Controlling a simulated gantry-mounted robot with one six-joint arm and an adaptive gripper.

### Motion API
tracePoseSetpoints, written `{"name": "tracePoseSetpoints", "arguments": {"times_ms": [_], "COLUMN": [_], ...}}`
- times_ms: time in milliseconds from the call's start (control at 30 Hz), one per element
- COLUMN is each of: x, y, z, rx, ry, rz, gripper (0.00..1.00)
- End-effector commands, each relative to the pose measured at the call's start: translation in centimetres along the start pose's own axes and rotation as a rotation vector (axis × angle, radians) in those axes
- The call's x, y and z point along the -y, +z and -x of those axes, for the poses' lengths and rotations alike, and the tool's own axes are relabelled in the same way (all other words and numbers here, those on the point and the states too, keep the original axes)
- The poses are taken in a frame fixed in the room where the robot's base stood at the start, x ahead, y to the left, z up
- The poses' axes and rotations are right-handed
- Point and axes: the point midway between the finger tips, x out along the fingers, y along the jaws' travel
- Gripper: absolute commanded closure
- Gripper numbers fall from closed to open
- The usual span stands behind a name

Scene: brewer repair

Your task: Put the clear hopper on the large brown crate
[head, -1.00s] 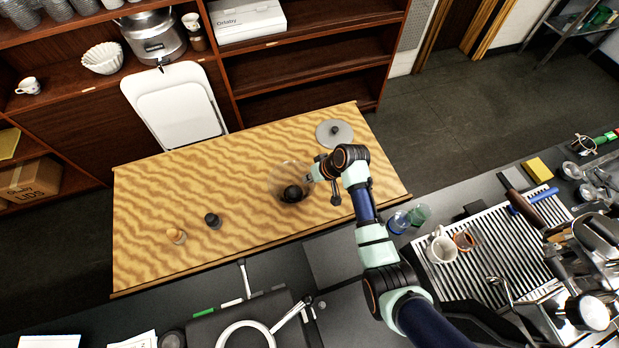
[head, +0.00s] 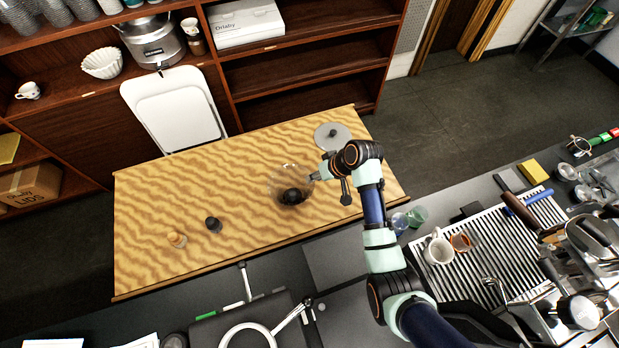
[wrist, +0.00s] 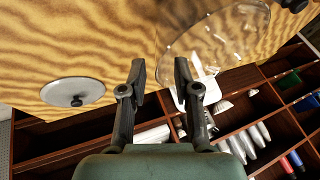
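The clear hopper (head: 284,175), a transparent cone with a dark base, appears to rest on the large wood-grained brown surface (head: 150,215), which looks like the top of the large brown crate. In the wrist view the hopper (wrist: 215,40) shows as a faint wide rim, with its dark part at the upper right corner. My gripper (head: 315,176) is at the hopper's right side. In the wrist view its two fingers (wrist: 160,68) are apart, and the hopper's edge comes close to the right finger. I cannot tell whether they touch.
A grey round lid (head: 330,137) lies on the wood surface behind my gripper. A dark small piece (head: 214,224) and a tan one (head: 177,239) stand at its left. A white folding chair (head: 176,112) and shelves are behind; a counter with a slatted tray (head: 480,250) is at right.

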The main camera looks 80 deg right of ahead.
Motion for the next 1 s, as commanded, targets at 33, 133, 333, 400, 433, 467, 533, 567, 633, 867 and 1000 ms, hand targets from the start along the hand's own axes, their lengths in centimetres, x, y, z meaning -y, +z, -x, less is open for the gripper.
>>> {"name": "tracePoseSetpoints", "arguments": {"times_ms": [33,133,333,400,433,467,533,567,633,867,1000], "x": [0.0,0.0,0.0,0.0,0.0,0.0,0.0,0.0,0.0,0.0,0.0], "y": [-0.1,-0.1,0.0,0.0,0.0,0.0,0.0,0.0,0.0,0.0,0.0], "z": [1.6,3.8,6.3,6.5,6.5,6.5,6.5,6.5,6.5,6.5,6.5], "rx": [-0.003,-0.003,-0.001,0.001,0.001,0.001,0.001,0.001,0.001,0.001,0.001], "ry": [0.001,0.001,-0.001,-0.001,-0.001,-0.001,-0.001,-0.001,-0.001,-0.001,-0.001], "rz": [-0.001,-0.001,-0.001,-0.001,-0.001,-0.001,-0.001,-0.001,-0.001,-0.001,-0.001], "gripper": [0.69,0.69,0.69,0.69,0.69,0.69,0.69,0.69,0.69,0.69,0.69]}}
